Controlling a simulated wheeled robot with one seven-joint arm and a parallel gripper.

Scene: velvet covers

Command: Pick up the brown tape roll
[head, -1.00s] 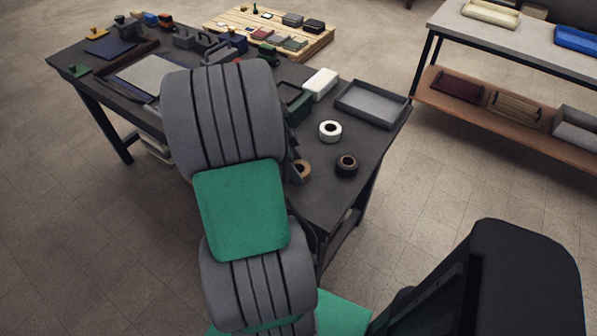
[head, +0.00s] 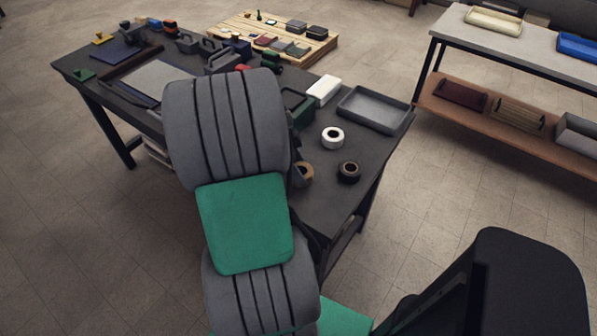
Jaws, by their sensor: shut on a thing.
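The brown tape roll (head: 307,172) is near the right end of the dark workbench, partly hidden behind my arm. Only its right part shows. A small grey part of my gripper (head: 298,176) shows against its left side; the rest is hidden behind my large grey and green arm links. My gripper is shut on the brown roll. I cannot tell whether the roll touches the bench. A white tape roll (head: 333,147) and a black tape roll (head: 348,181) lie close by to its right.
A grey tray (head: 345,109) and a white box (head: 324,90) are behind the rolls on the workbench (head: 330,205). Many tools crowd its far left part. A wooden pallet (head: 322,45) with small items stands behind. A shelf table (head: 470,40) is at right, with open floor between.

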